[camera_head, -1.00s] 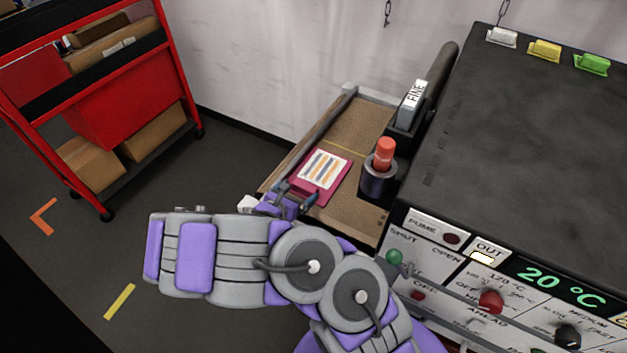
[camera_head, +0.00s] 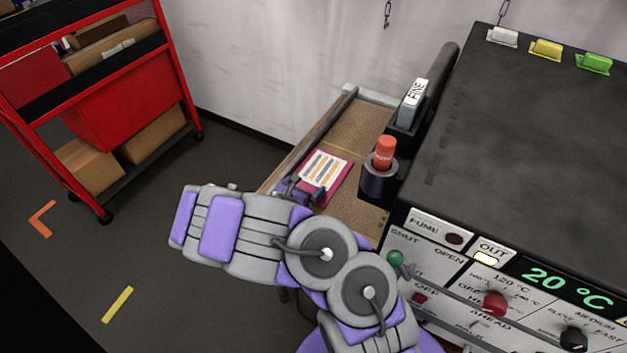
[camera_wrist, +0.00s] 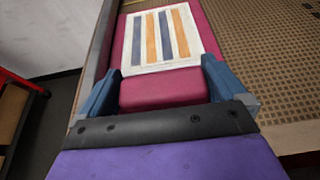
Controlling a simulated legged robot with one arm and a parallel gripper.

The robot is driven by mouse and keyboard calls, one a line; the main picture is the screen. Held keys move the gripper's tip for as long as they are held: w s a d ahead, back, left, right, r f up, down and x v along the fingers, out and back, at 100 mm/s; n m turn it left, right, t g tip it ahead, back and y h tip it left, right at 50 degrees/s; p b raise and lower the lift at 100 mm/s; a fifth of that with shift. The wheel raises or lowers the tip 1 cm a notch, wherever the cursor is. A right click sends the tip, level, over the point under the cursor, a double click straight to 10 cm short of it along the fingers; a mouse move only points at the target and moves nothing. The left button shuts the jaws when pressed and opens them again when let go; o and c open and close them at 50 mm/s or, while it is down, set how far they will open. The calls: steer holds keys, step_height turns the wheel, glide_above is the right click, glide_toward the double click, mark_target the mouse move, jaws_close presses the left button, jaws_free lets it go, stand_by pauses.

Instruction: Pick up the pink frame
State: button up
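The pink frame (camera_head: 343,177) lies flat on the brown mesh bed of the side conveyor. It has a white panel with orange and grey stripes, seen close in the wrist view (camera_wrist: 163,38). A thick pink tab at its near end (camera_wrist: 163,89) lies between the two blue fingers of my gripper (camera_wrist: 163,80). The fingers stand apart, one on each side of the tab, with little or no visible gap; I cannot tell if they press on it. In the head view my gripper (camera_head: 303,190) is at the frame's near left end, partly hidden by my arm.
The conveyor's raised side rail (camera_head: 312,137) runs along the frame's left. A dark holder with a red-orange cylinder (camera_head: 385,152) and a block marked FINE (camera_head: 413,101) stand to the right. The large dark machine (camera_head: 535,135) is beyond them. A red cart (camera_head: 130,110) stands far left.

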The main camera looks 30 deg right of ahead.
steer(key=c, duration=0.6)
steer(key=shift+r, duration=0.1)
steer(key=shift+c, duration=0.2)
